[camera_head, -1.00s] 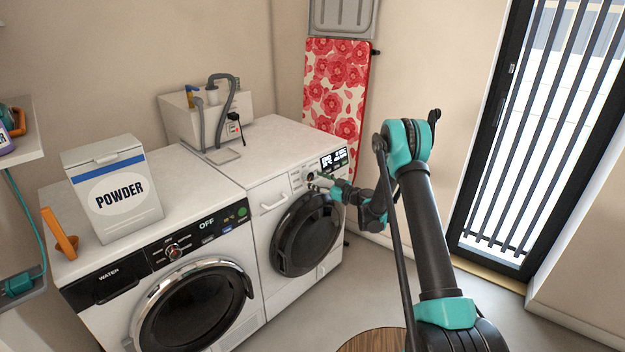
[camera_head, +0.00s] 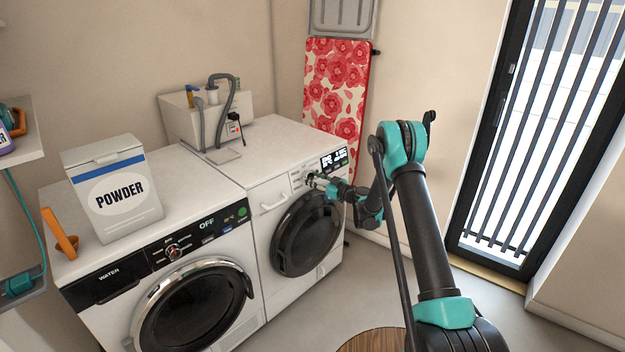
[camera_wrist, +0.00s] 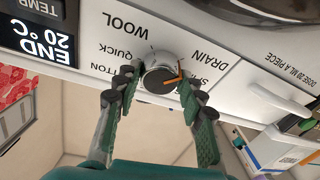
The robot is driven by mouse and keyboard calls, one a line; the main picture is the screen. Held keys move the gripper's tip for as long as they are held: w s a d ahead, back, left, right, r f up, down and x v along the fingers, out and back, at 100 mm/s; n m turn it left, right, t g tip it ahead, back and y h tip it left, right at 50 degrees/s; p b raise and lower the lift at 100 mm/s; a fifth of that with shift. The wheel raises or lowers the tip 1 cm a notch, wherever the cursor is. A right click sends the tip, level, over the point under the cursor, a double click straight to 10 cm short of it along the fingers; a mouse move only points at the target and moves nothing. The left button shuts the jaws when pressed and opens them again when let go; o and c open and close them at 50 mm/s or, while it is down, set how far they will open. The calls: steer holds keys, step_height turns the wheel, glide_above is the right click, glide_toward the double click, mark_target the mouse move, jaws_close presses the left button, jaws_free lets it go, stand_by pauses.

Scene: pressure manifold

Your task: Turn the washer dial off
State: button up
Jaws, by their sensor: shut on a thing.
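The washer (camera_head: 305,235) is the white machine on the right in the head view, with a dark round door. Its dial (camera_wrist: 160,76) is a round knob with an orange pointer mark, ringed by labels such as WOOL, QUICK and DRAIN. The orange mark points toward the DRAIN side in the upside-down wrist view. My gripper (camera_wrist: 158,82) is shut on the dial, one finger on each side. In the head view my gripper (camera_head: 314,182) covers most of the dial. The washer display (camera_wrist: 45,38) reads END 20 °C.
A second machine (camera_head: 205,254) stands left of the washer, its display reading OFF. A powder box (camera_head: 118,190) and an orange-handled object (camera_head: 60,236) sit on it. A flowered ironing board (camera_head: 335,90) leans behind the washer.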

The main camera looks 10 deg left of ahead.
steer(key=shift+m, duration=0.3)
steer(key=m+t, duration=0.1)
steer(key=m, duration=0.3)
steer(key=shift+s+h, duration=0.15)
steer(key=shift+h, duration=0.15)
steer(key=m, duration=0.2)
steer(key=m+t+h, duration=0.1)
steer(key=m, duration=0.1)
steer(key=shift+a+m+t, duration=0.1)
steer(key=shift+m+t, duration=0.2)
steer(key=m, duration=0.2)
steer(key=m+h, duration=0.1)
steer(key=m, duration=0.2)
steer(key=shift+s+t+h, duration=0.1)
steer(key=shift+t+h, duration=0.2)
steer(key=m+h, duration=0.1)
steer(key=m, duration=0.3)
steer(key=shift+a+r+m, duration=0.1)
steer(key=shift+m, duration=0.2)
steer(key=m, duration=0.2)
steer(key=m+h, duration=0.1)
steer(key=m, duration=0.2)
steer(key=shift+r+m+h, duration=0.1)
steer(key=shift+m+h, duration=0.2)
steer(key=m+g, duration=0.1)
steer(key=m, duration=0.4)
steer(key=shift+r+h, duration=0.1)
steer(key=shift+h, duration=0.3)
steer(key=shift+m, duration=0.4)
